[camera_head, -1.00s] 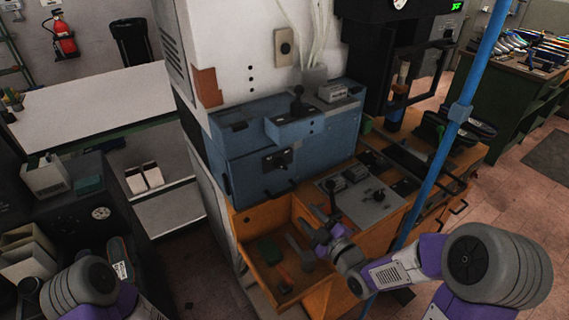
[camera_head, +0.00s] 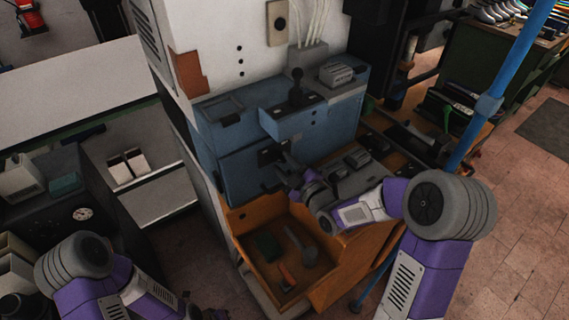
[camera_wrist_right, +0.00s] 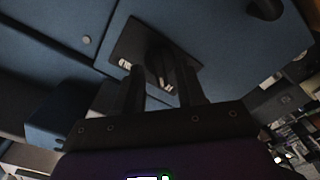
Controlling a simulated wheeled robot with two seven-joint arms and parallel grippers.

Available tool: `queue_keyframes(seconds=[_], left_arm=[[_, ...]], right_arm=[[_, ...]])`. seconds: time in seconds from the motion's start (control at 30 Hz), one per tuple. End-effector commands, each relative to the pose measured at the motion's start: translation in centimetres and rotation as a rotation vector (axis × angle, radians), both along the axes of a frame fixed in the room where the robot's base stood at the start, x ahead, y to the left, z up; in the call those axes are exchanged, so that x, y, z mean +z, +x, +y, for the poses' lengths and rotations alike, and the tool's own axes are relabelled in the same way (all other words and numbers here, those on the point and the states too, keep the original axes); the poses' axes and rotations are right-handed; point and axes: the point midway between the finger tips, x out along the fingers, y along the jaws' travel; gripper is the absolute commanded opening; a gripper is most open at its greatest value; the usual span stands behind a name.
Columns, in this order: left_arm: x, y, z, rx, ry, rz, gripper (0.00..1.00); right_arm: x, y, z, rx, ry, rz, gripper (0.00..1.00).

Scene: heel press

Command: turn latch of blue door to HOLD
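The blue door (camera_head: 240,170) is on the front of the blue machine and looks shut. Its dark latch (camera_head: 268,152) is on a black plate, partly hidden by my right gripper (camera_head: 287,168) in the head view. In the right wrist view, the latch handle (camera_wrist_right: 159,66) stands out from the plate (camera_wrist_right: 128,45) between the two fingers of my right gripper (camera_wrist_right: 161,82). The fingers are apart, with gaps beside the handle; contact cannot be told.
An open orange drawer (camera_head: 240,222) with a green item, a red-handled tool and a grey tool is below the door. A grey control panel (camera_head: 350,178) is right of it. A blue pole (camera_head: 505,70) stands at the right.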

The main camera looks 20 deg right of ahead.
Motion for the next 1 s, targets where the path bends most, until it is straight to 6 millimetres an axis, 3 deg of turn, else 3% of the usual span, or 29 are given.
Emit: queue_keyframes(seconds=[0.33,0.6,1.0], left_arm=[[0.01,0.01,0.0,0.0,0.0,0.0,0.0],[0.01,0.0,-0.01,0.0,0.0,0.0,0.0],[-0.59,0.01,0.0,0.0,0.0,0.0,0.0]], right_arm=[[-0.03,0.45,0.18,-0.001,0.001,0.001,0.38],[-0.02,0.42,0.16,-0.001,0.001,0.001,0.0],[-0.13,0.42,0.12,-0.001,0.04,0.015,0.0]])
